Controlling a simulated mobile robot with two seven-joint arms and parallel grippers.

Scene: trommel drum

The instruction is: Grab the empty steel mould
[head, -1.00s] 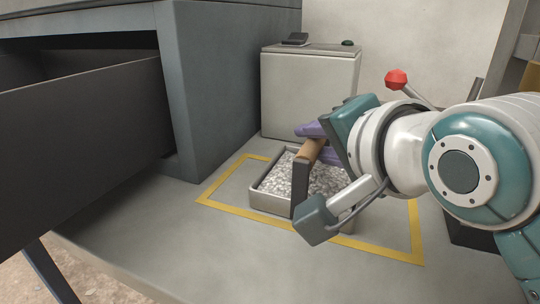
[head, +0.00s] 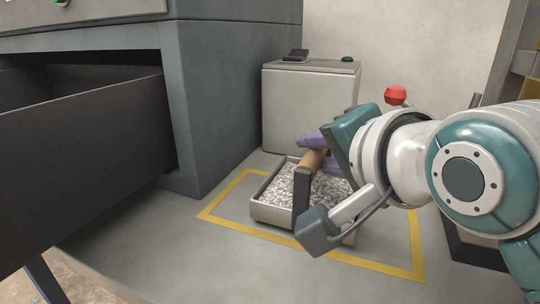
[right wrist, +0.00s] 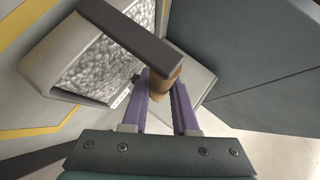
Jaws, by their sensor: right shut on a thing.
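A pale grey metal tray (head: 272,214) filled with grey pebbles sits inside a yellow outline on the grey surface. In the right wrist view the gripper (right wrist: 163,98) holds the tan handle (right wrist: 164,84) beside the pebble-filled tray (right wrist: 62,88). I see no empty steel mould that I can make out. My left gripper is not in view.
A grey box (head: 310,100) with a dark item and a green button stands behind the tray. A dark grey cabinet (head: 230,90) and an open dark drawer (head: 85,150) are on the left. A red knob (head: 395,95) is behind my arm. The floor in front is clear.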

